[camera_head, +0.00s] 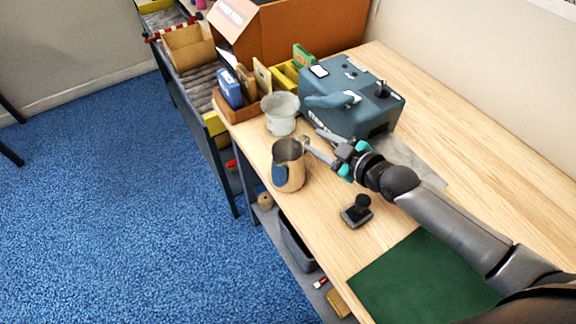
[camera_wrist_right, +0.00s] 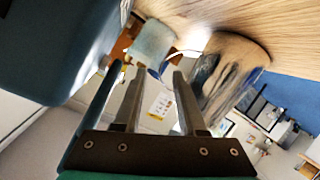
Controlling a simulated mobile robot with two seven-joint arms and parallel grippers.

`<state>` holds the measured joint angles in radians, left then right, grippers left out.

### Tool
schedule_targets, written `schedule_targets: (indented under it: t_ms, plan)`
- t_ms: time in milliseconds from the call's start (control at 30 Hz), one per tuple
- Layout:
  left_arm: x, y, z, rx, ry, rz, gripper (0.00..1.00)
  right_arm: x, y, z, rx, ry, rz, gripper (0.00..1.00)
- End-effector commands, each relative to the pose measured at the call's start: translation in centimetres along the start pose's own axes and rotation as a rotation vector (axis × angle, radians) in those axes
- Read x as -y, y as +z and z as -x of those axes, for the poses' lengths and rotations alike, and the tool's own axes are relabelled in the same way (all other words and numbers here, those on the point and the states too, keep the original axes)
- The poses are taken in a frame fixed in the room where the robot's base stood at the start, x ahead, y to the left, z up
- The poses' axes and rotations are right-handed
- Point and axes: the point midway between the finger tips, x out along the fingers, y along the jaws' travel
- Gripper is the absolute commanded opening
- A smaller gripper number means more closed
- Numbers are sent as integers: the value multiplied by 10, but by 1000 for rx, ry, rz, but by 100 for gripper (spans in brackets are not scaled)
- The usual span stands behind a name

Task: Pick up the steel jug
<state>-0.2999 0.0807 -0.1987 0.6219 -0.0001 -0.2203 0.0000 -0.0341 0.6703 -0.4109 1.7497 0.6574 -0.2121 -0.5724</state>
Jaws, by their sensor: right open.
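The steel jug (camera_head: 288,172) stands upright near the left edge of the wooden table, with a dark blue patch on its side. In the right wrist view the shiny jug (camera_wrist_right: 228,72) is to the right of the fingers. My right gripper (camera_head: 312,143) is open, close to the jug's upper right side. In its wrist view the fingers (camera_wrist_right: 158,75) are apart, and a thin curved part, seemingly the jug's handle, shows near and between the tips. I cannot tell whether they touch it. My left gripper is not in view.
A pale pot (camera_head: 281,112) stands just behind the jug. A blue-grey machine (camera_head: 357,112) stands close behind my right gripper. A black-handled tamper (camera_head: 357,211) is in front, then a green mat (camera_head: 425,282). Open table lies to the right.

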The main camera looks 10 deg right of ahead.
Motion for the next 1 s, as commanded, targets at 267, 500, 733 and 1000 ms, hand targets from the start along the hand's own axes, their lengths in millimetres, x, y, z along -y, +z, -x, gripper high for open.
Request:
schedule_targets:
  t_ms: [267, 500, 733, 1000]
  plan:
    - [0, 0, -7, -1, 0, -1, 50, 0, 0, -34, -1, 0, 0, 40]
    - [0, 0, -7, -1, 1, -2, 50, 0, 0, -38, 0, -1, 0, 40]
    - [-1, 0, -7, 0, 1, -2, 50, 0, 0, -37, 0, 0, 0, 23]
    - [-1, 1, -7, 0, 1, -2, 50, 0, 0, -37, 0, 0, 0, 0]
